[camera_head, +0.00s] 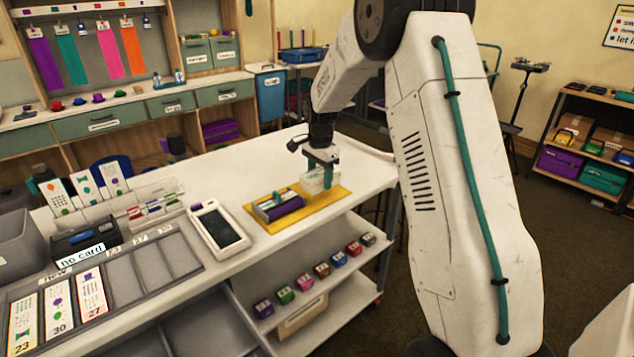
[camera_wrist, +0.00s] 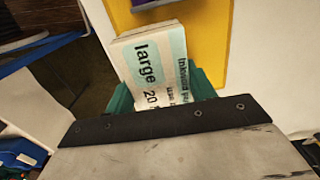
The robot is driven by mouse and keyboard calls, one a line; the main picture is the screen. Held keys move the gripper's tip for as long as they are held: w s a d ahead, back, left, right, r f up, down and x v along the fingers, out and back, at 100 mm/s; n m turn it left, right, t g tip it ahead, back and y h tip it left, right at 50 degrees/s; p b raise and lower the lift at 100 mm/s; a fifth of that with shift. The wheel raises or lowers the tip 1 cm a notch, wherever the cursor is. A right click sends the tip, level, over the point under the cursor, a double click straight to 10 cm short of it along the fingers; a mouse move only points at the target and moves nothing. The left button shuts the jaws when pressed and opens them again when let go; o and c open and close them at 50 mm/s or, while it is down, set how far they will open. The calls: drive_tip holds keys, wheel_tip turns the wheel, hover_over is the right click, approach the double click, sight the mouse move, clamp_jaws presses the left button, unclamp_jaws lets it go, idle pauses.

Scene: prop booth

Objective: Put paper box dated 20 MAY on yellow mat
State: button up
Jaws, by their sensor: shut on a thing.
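My gripper (camera_head: 322,178) is shut on a white paper box (camera_head: 314,185) with a pale blue-green band. In the wrist view the teal fingers (camera_wrist: 203,82) are on either side of the box (camera_wrist: 140,55). Its print reads "large 20", and the rest is cut off by my gripper, so the month is hidden. The yellow mat (camera_head: 262,221) lies on the white counter. The held box overlaps the mat's back right part in the head view; I cannot tell whether it touches it. The mat also shows behind the box in the wrist view (camera_wrist: 212,40).
A dark purple and green item (camera_head: 279,207) lies on the mat's left part. A white handheld device (camera_head: 220,230) lies left of the mat. A grey card tray (camera_head: 120,280) is further left. Several small coloured boxes (camera_head: 304,281) stand on the shelf below. The counter behind the mat is clear.

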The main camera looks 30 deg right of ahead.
sight(319, 171)
drive_tip(key=w, duration=0.1)
drive_tip(key=w+d, duration=0.1)
drive_tip(key=w, duration=0.1)
drive_tip(key=shift+d+f, duration=0.15)
drive_tip(key=shift+d, duration=0.05)
drive_tip(key=shift+f, duration=1.75)
drive_tip(key=shift+f, duration=0.1)
drive_tip(key=o, duration=0.7)
drive_tip(key=shift+c, duration=0.2)
